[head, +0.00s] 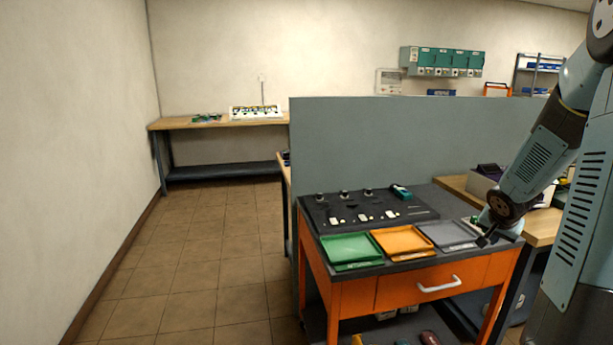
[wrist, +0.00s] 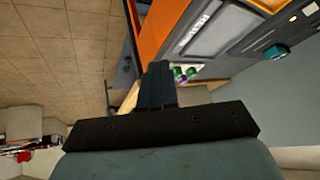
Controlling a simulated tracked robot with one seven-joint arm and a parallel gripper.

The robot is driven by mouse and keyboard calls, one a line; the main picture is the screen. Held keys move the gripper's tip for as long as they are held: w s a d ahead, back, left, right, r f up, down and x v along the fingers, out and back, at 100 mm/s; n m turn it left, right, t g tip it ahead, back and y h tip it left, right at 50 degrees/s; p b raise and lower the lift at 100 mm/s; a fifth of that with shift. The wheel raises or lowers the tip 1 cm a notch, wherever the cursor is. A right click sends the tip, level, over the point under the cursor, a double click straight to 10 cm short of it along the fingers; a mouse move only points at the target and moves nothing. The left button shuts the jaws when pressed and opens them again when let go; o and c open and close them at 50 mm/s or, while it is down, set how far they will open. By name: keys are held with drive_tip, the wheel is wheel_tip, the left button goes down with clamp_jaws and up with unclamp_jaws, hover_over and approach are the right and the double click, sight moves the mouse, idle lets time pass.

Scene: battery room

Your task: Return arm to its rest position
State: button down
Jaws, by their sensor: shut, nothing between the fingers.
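My arm (head: 545,160) comes down from the upper right in the head view. My gripper (head: 486,238) hangs at the right end of the orange workbench, by the grey tray (head: 447,233). In the wrist view my gripper (wrist: 158,75) shows its fingers together with nothing between them. I cannot tell in the head view whether it touches the bench top.
A green tray (head: 350,248) and an orange tray (head: 402,241) sit on the bench beside a black board (head: 340,212) with small parts. A grey partition (head: 390,140) stands behind. Tiled floor (head: 210,260) at left is clear. A wooden table (head: 180,124) stands at the back.

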drive_tip(key=s+a+r+n+h, duration=0.1)
drive_tip(key=s+a+r+n, duration=0.3)
drive_tip(key=s+a+r, duration=0.8)
drive_tip(key=s+a+r+n+y, duration=0.2)
drive_tip(key=s+a, duration=0.4)
drive_tip(key=a, duration=0.1)
drive_tip(key=s+a+r+n+y, duration=0.2)
drive_tip(key=s+a+r+n, duration=0.1)
drive_tip(key=s+a, duration=0.4)
drive_tip(key=shift+s+a+r+y, duration=0.15)
drive_tip(key=shift+s+a+y, duration=0.15)
drive_tip(key=shift+a, duration=0.3)
